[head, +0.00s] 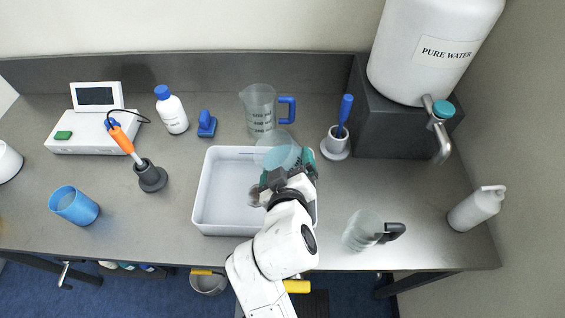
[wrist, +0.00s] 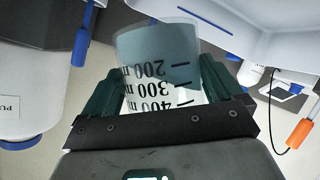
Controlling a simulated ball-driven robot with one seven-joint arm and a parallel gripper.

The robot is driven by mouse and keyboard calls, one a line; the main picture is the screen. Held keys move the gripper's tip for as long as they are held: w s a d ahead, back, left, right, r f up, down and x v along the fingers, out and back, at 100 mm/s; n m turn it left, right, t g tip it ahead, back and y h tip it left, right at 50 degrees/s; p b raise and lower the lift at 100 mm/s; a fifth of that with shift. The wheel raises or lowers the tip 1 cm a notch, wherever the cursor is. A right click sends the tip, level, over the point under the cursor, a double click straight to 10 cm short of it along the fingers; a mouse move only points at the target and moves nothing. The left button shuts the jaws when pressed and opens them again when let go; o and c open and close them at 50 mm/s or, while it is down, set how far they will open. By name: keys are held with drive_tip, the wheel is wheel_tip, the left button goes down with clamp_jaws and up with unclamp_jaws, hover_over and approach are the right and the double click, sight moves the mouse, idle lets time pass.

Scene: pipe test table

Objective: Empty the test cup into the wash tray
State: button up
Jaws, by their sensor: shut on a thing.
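My gripper (head: 287,168) is shut on a clear cup (head: 276,150) with black volume marks. In the wrist view the cup (wrist: 158,55) sits between the teal fingers of my gripper (wrist: 158,84), with 200, 300 and 400 marks showing upside down. Its upper part there looks grey-blue; I cannot tell how much liquid is inside. In the head view the cup is over the back right part of the white wash tray (head: 203,195). My arm hides the tray's front right part. The visible tray floor looks empty. The cup's exact tilt is unclear.
A jug with a blue handle (head: 261,112) stands behind the tray. A brush in a holder (head: 335,142) stands to its right, a black-handled jug (head: 362,231) at front right. A probe stand (head: 151,177) and blue cup (head: 74,206) are left. A water tank (head: 425,60) stands back right.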

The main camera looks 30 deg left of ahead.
drive_tip(key=shift+r, duration=0.1)
idle(0.4)
drive_tip(key=shift+n+t+b, duration=0.3)
drive_tip(key=shift+n+b, duration=0.05)
drive_tip(key=shift+n, duration=0.05)
drive_tip(key=shift+w+d, duration=0.1)
drive_tip(key=shift+h, duration=0.3)
drive_tip(key=shift+n+t+b, duration=0.4)
drive_tip(key=shift+n+b, duration=0.2)
drive_tip(key=shift+b, duration=0.05)
